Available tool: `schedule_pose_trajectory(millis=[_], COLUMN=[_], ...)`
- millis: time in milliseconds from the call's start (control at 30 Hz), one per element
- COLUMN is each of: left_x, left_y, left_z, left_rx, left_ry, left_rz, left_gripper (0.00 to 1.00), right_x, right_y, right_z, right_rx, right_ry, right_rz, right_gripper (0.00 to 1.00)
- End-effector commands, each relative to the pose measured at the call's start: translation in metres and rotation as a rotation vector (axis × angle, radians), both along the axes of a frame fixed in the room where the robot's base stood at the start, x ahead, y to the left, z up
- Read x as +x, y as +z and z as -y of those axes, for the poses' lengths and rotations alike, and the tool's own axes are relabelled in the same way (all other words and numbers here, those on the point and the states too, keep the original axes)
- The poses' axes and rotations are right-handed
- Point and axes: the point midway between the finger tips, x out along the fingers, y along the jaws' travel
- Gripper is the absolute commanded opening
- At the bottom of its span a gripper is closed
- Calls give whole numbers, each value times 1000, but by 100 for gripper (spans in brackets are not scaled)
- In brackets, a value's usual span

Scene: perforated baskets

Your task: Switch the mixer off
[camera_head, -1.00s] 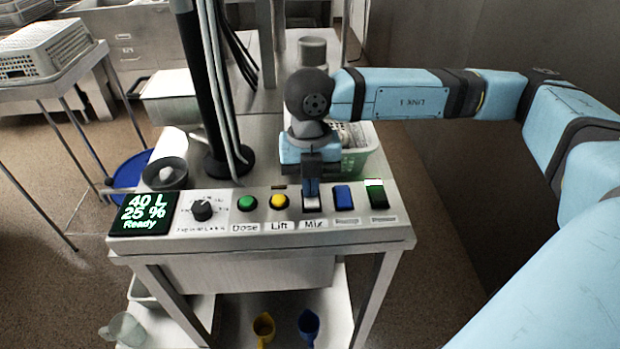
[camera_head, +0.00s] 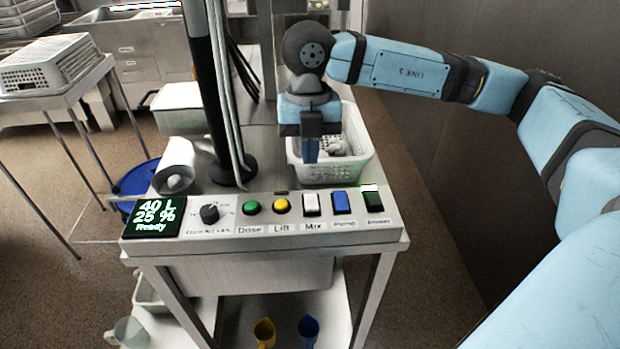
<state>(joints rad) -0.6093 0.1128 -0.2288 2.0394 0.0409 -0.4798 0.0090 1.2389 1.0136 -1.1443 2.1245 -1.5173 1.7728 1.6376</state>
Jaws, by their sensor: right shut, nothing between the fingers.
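The mixer switch is the white rocker labelled Mix (camera_head: 311,204) on the sloped control panel (camera_head: 228,228). My right gripper (camera_head: 310,158) is shut and empty, pointing down above and behind the Mix switch, apart from it, in front of the white basket. The display (camera_head: 155,217) at the panel's left reads 40 L, 25 %, Ready. I cannot tell from the rocker's look which way it is set. My left gripper is not in view.
Beside Mix are the green Dose button (camera_head: 251,208), yellow Lift button (camera_head: 281,204), blue Pump switch (camera_head: 341,202) and green Power switch (camera_head: 373,199). A black column (camera_head: 205,90) stands behind the panel. A white perforated basket (camera_head: 362,172) sits behind the switches.

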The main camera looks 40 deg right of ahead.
Motion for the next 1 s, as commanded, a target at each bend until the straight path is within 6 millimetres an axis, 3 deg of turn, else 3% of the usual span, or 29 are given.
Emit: schedule_pose_trajectory(millis=[100, 300, 1000], left_x=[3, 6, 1], left_y=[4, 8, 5], left_z=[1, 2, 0], left_rx=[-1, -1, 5], left_ry=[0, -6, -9], left_rz=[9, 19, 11], left_gripper=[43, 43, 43], right_x=[3, 5, 6], right_y=[24, 45, 48], right_z=[2, 3, 3], right_rx=[0, 1, 0], right_ry=[-1, -1, -2], right_rz=[4, 3, 2], right_gripper=[0, 0, 0])
